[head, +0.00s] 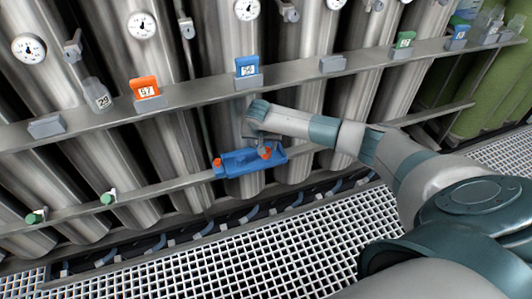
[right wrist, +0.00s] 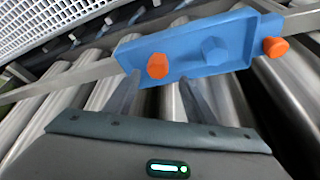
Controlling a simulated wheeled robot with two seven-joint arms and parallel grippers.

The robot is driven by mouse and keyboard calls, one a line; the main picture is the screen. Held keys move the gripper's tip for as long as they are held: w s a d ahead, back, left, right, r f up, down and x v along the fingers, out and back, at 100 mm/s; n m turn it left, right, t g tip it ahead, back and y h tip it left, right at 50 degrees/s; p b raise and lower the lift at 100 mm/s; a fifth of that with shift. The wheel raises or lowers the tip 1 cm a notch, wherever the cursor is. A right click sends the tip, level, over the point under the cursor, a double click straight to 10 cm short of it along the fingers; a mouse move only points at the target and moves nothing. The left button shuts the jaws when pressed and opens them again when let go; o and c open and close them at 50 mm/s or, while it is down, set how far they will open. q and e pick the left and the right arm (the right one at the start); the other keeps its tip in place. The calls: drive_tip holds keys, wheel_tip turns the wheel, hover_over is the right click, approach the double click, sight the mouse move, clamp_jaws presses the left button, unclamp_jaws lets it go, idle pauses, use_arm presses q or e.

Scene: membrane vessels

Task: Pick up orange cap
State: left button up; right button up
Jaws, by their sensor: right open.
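An orange cap (head: 266,153) sits in a blue tray (head: 240,168) on the lower rail in the head view. In the right wrist view the same cap (right wrist: 157,65) lies in the left part of the tray (right wrist: 235,38), just ahead of my fingertips. A second orange cap (head: 218,162) is outside the tray, at its left end; it also shows in the right wrist view (right wrist: 275,46). My right gripper (right wrist: 160,84) is open, its two fingers apart below the cap with nothing between them. In the head view the gripper (head: 259,142) is at the tray. My left gripper is not in view.
A blue raised piece (right wrist: 213,50) is in the tray beside the cap. An upper shelf (head: 200,95) carries an orange numbered block (head: 145,88) and a blue one (head: 246,66). Two green caps (head: 108,198) are on the lower rail. Steel vessels stand close behind.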

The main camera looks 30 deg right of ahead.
drive_tip(key=x, duration=0.4)
drive_tip(key=shift+s+f, duration=0.1)
drive_tip(key=shift+s, duration=0.25)
drive_tip(key=shift+w+d+f, duration=0.1)
drive_tip(key=shift+f, duration=0.25)
drive_tip(key=shift+w+d+f, duration=0.1)
drive_tip(key=shift+f, duration=0.1)
drive_tip(key=shift+c, duration=0.3)
drive_tip(key=c, duration=1.2)
drive_tip(key=shift+r, duration=0.15)
